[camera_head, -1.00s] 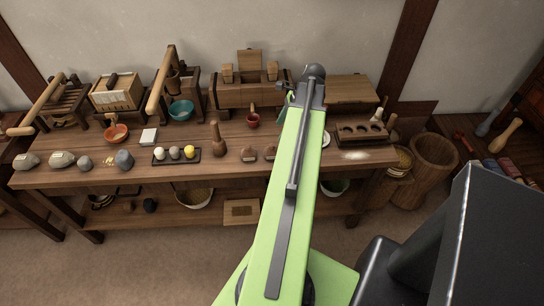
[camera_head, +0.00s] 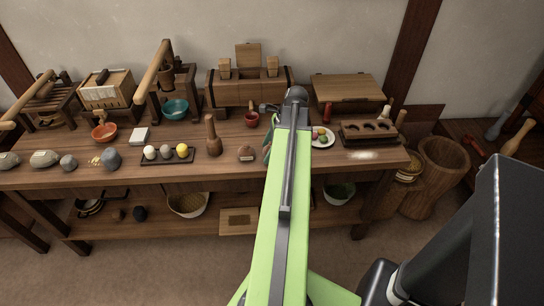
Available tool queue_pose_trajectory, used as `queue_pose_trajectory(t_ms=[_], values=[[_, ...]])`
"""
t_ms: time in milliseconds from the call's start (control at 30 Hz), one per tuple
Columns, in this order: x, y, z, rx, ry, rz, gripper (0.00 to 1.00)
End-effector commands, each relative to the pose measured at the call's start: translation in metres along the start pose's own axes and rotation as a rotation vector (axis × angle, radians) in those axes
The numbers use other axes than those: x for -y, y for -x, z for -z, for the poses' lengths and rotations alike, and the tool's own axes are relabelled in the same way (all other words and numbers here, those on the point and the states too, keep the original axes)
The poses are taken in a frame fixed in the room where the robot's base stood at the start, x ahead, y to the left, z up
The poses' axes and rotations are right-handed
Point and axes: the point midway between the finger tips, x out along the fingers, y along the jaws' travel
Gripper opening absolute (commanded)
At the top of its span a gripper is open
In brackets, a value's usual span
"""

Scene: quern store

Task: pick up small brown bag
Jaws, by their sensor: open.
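Only a bit of my gripper (camera_head: 268,107) shows past the left side of the arm's far end, near a dark red cup (camera_head: 251,119). The gripper is open, and I see nothing held in it. It appears farther back than the brown lump and apart from it.
A wooden pestle (camera_head: 212,136) stands left of the brown lump, beside a dark tray (camera_head: 177,160) of balls. A white plate (camera_head: 328,141) lies right of my arm. Wooden boxes (camera_head: 250,90) line the back. A wooden tub (camera_head: 437,172) stands right of the table.

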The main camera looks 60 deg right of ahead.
Motion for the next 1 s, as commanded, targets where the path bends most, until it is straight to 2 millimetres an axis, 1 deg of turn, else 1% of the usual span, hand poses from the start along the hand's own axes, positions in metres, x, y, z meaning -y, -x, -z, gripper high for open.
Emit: queue_pose_trajectory(t_ms=[133,600,667,867,1000], values=[[0.0001,0.0021,-0.0007,0.0,0.0,0.0,0.68],[0.0001,0.0021,-0.0006,0.0,0.0,0.0,0.07],[0.0001,0.0021,-0.0006,0.0,0.001,0.0,0.0],[0.0001,0.0021,-0.0007,0.0,0.001,0.0,0.0],[0.0,0.0069,-0.0028,0.0,0.001,0.0,0.0]])
